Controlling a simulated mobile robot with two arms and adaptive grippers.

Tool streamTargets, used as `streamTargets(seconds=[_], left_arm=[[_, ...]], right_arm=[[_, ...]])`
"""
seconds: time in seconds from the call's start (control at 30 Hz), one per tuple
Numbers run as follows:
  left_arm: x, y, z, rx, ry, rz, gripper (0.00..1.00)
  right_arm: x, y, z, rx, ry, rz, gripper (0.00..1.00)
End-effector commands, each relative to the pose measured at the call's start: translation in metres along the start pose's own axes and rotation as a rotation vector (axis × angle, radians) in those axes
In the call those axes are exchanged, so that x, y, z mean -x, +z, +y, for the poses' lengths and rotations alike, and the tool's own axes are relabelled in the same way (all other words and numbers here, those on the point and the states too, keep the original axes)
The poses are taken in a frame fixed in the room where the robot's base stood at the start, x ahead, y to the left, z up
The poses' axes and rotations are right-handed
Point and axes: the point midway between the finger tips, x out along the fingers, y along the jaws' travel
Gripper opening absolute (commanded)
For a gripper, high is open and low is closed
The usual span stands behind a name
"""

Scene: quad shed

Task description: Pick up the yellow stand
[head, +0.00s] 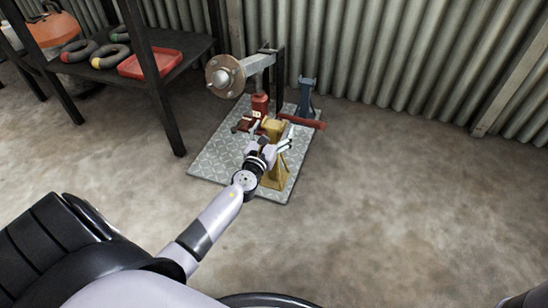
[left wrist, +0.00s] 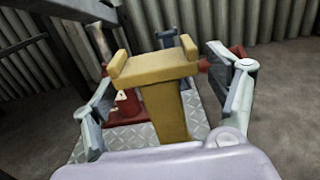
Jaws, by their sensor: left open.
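The yellow stand (head: 275,177) stands upright on a grey metal checker plate (head: 218,164), near its front right edge. My left gripper (head: 270,143) is at the upper part of the stand and hides some of it in the head view. In the left wrist view the stand's flat top with raised ends (left wrist: 152,67) shows between the two spread fingers of the left gripper (left wrist: 165,105). The fingers look apart from the stand, one on each side. The stand's lower part is hidden in the wrist view. My right gripper is not in view.
Behind the stand are a red jack (head: 260,104) with a red handle (head: 303,121), a blue stand (head: 306,97) and a wheel hub on an arm (head: 226,76). A dark shelf (head: 180,72) with a red tray (head: 150,63) stands left. The floor at right is clear.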

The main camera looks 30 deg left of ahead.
Motion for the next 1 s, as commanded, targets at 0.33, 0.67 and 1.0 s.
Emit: streamTargets(seconds=[0.33, 0.67, 1.0], left_arm=[[-0.0021, 0.0001, -0.0002, 0.0, 0.0, 0.0, 0.74], [-0.0019, 0.0001, -0.0002, 0.0, 0.0, 0.0, 0.52], [-0.0019, -0.0003, 0.0005, 0.0, 0.002, 0.001, 0.29]], right_arm=[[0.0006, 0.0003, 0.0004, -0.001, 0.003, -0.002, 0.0], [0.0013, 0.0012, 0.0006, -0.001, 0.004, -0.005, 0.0], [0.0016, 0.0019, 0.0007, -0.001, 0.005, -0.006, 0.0]])
